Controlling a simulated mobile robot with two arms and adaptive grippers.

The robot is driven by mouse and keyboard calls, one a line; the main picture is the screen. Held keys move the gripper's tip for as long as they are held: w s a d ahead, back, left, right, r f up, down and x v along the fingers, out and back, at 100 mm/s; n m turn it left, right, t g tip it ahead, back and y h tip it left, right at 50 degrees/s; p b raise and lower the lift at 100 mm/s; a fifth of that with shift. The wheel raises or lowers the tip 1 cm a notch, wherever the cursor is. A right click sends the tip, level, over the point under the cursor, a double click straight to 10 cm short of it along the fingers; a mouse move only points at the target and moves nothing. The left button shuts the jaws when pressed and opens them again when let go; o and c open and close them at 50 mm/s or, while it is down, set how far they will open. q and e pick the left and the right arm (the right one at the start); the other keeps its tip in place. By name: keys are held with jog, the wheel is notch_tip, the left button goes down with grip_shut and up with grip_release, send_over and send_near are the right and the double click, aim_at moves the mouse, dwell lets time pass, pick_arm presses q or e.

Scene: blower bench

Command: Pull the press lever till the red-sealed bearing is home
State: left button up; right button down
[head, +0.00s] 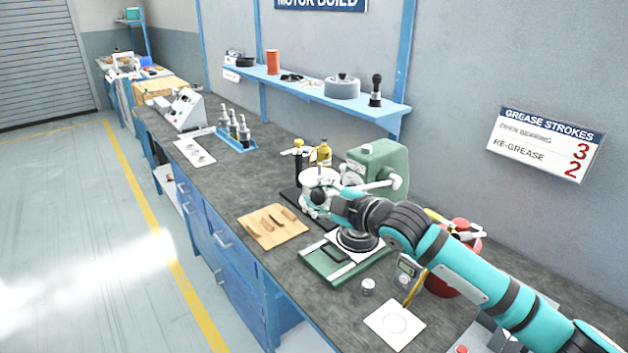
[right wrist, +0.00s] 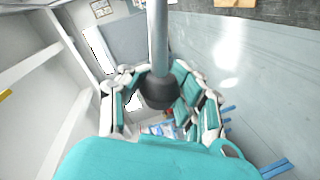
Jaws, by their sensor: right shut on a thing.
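The green press (head: 378,160) stands on the bench against the wall. Its lever is a pale metal rod (right wrist: 157,40) with a black knob (right wrist: 158,94) on its end. My right gripper (right wrist: 160,100) has its fingers closed around that knob in the right wrist view. In the head view my right gripper (head: 322,196) is in front of the press, with my arm coming in from the right. The red-sealed bearing cannot be made out; my gripper and arm cover part of the press's front. My left gripper is not in view.
A wooden board (head: 255,238) with several brown pieces lies left of my gripper. A green tray (head: 318,266) and a white sheet (head: 383,335) lie nearer. A red container (head: 437,287) stands partly behind my forearm. A blue shelf (head: 300,90) hangs above. The floor to the left is clear.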

jog(key=shift+s+a+f+b, duration=0.15)
jog(key=shift+f+b, duration=0.1)
jog(key=shift+f, duration=1)
jog(key=shift+s+a+f+b, duration=0.1)
jog(key=shift+f+b, duration=0.15)
jog(key=shift+f, duration=1.05)
jog(key=c, duration=1.6)
grip_release()
jog(key=o, duration=0.7)
jog(key=shift+s+d+r, duration=0.35)
jog(key=shift+s+d, duration=0.05)
jog(key=shift+w, duration=0.1)
jog(key=shift+a, duration=0.1)
jog(key=shift+r, duration=0.1)
